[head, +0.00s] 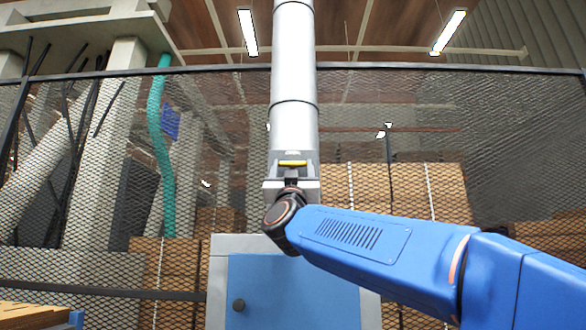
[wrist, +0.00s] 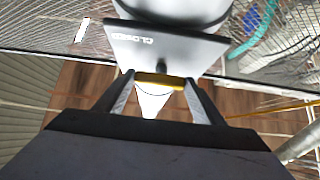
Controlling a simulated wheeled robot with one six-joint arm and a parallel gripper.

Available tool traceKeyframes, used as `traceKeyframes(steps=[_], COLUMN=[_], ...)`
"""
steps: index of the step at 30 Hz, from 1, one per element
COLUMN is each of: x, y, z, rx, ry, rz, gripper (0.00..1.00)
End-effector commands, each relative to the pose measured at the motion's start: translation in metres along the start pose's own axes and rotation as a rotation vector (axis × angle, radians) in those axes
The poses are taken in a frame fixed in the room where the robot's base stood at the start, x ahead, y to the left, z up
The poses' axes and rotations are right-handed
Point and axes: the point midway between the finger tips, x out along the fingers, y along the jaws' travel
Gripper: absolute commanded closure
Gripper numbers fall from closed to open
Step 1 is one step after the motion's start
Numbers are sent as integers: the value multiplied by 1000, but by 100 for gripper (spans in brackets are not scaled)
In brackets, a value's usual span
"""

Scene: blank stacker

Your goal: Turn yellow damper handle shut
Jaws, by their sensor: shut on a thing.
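The yellow damper handle (head: 293,163) is a short bar lying level across the front of the grey vertical duct (head: 294,70), near its lower end. In the wrist view the yellow handle (wrist: 160,80) spans between the two dark fingers of my gripper (wrist: 158,86). The fingers are shut on its ends. Above it in that view, a grey plate (wrist: 185,52) carries white lettering that seems to read CLOSED. In the head view my gripper (head: 292,176) is just below the handle and partly hidden by my wrist.
A blue-fronted cabinet (head: 290,290) with a grey frame and dark knob stands below the duct. A wire mesh fence (head: 400,110) runs behind, with stacked brown boxes (head: 352,186) beyond it. A teal hose (head: 160,140) hangs at left.

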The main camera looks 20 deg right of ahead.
Motion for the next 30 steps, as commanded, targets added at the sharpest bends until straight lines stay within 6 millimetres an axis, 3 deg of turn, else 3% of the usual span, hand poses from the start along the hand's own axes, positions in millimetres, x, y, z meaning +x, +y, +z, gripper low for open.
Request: traceKeyframes(steps=[14,15,17,26,30], x=[0,0,0,-1,-10], y=[0,0,0,0,-1], z=[0,0,0,0,0], rx=[11,11,11,10,11], ry=[0,0,0,0,0], rz=[10,10,10,10,9], gripper=[60,30,19,19,19])
